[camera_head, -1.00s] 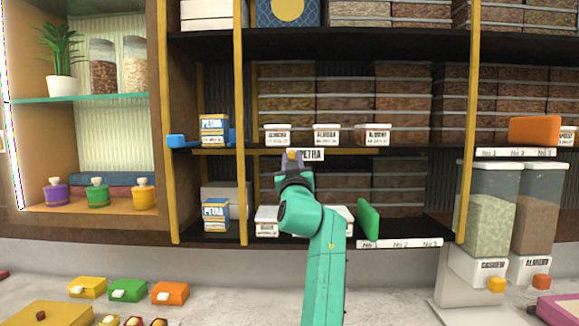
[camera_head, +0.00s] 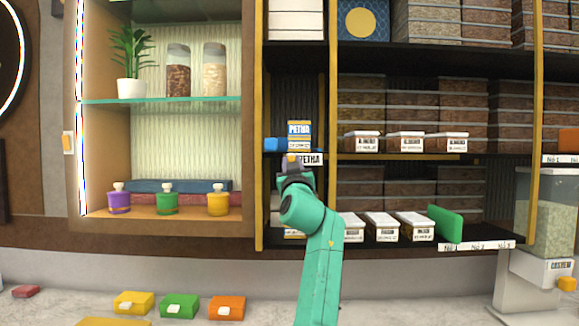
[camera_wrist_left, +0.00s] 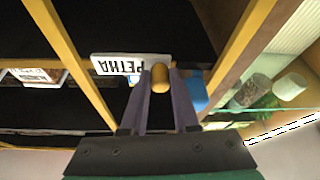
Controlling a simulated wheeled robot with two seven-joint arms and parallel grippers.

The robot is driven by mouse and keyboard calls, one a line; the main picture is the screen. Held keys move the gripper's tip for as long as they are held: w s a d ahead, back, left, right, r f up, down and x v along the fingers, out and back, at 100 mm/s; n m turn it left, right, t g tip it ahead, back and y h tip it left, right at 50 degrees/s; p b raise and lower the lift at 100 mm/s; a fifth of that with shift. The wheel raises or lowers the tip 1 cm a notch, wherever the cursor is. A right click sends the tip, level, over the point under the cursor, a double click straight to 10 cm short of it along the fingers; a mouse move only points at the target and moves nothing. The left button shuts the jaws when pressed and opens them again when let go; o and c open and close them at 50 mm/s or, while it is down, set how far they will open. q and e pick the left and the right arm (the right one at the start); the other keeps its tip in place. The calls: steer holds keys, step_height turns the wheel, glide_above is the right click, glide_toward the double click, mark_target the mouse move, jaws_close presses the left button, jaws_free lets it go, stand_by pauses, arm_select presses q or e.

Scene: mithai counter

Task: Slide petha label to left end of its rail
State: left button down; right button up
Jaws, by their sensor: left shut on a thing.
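The petha label (camera_head: 309,160) is a small white tag with black lettering at the middle shelf's front edge (camera_head: 390,156), below the blue, white and orange petha box (camera_head: 299,136). It sits left of the yellow post (camera_head: 333,110). My left gripper (camera_head: 291,160) is at the label's left side. In the left wrist view, the label (camera_wrist_left: 130,66) appears upside down, and my left gripper (camera_wrist_left: 160,82) is shut on its yellow knob (camera_wrist_left: 160,76). The rail itself is hard to make out behind the gripper. My right gripper is not in view.
White-lidded boxes (camera_head: 404,142) stand to the right. A green block (camera_head: 445,223) stands on the lower shelf. Colored boxes (camera_head: 179,305) lie on the counter.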

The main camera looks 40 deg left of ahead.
arm_select(q)
steer(key=shift+a, duration=0.1)
stand_by(0.3)
steer(key=c, duration=0.7)
jaws_free()
steer(key=shift+s, duration=0.1)
steer(key=shift+o, duration=0.2)
steer(key=shift+s+a, duration=0.1)
steer(key=shift+a, duration=0.05)
steer(key=b+v, duration=0.7)
steer(key=v, duration=0.7)
steer(key=shift+d+b, duration=0.2)
steer(key=shift+b, duration=0.2)
